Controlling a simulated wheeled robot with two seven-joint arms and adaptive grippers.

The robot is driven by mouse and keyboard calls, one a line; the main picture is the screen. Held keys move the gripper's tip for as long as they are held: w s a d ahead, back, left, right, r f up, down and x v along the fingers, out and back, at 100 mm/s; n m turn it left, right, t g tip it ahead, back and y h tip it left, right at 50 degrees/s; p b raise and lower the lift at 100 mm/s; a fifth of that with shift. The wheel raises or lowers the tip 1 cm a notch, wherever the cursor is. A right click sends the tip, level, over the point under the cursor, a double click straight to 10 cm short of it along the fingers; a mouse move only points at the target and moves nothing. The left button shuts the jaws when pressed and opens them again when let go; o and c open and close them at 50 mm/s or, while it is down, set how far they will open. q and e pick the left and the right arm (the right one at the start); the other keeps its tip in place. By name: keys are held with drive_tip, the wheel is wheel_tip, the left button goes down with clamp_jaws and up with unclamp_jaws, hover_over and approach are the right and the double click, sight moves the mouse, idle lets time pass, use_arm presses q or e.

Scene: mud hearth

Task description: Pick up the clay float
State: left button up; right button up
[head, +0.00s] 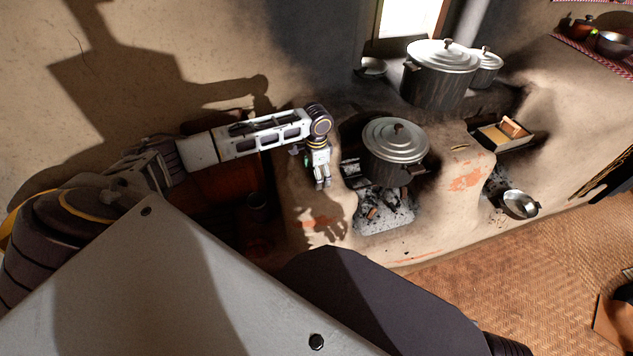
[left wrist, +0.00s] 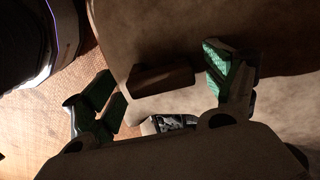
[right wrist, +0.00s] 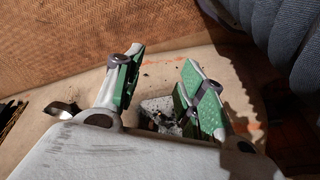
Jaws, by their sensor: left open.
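A brown block (left wrist: 160,79), possibly the clay float, lies on a shadowed mud surface in the left wrist view. It sits between the spread green-padded fingers of my left gripper (left wrist: 160,64), which is open and empty. I cannot tell how far below the fingertips the block is. In the head view my left gripper (head: 321,180) hangs over the left part of the mud hearth (head: 440,225), and no such block shows beneath it. My right gripper (right wrist: 163,62) is open and empty in its wrist view, above the hearth, with ash (right wrist: 160,108) between its fingers.
A lidded pot (head: 396,150) stands close to the right of my left gripper. A dark tray (head: 520,141) holding a small block and a metal bowl (head: 520,205) are at the right. The woven floor (head: 500,275) in front is mostly clear.

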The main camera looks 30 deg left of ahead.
use_arm(q)
drive_tip(key=shift+f+b, duration=0.3)
drive_tip(key=shift+f, duration=0.8)
use_arm(e)
drive_tip(key=shift+s+a+r, duration=0.15)
drive_tip(key=shift+s+a, duration=0.05)
drive_tip(key=shift+s, duration=0.2)
use_arm(q)
drive_tip(key=shift+c, duration=0.4)
use_arm(e)
drive_tip(key=shift+w, duration=0.15)
use_arm(q)
drive_tip(key=c, duration=1)
drive_tip(key=shift+c, duration=0.2)
use_arm(e)
drive_tip(key=shift+w+a+r, duration=0.1)
drive_tip(key=shift+w+r, duration=0.1)
drive_tip(key=shift+w, duration=0.1)
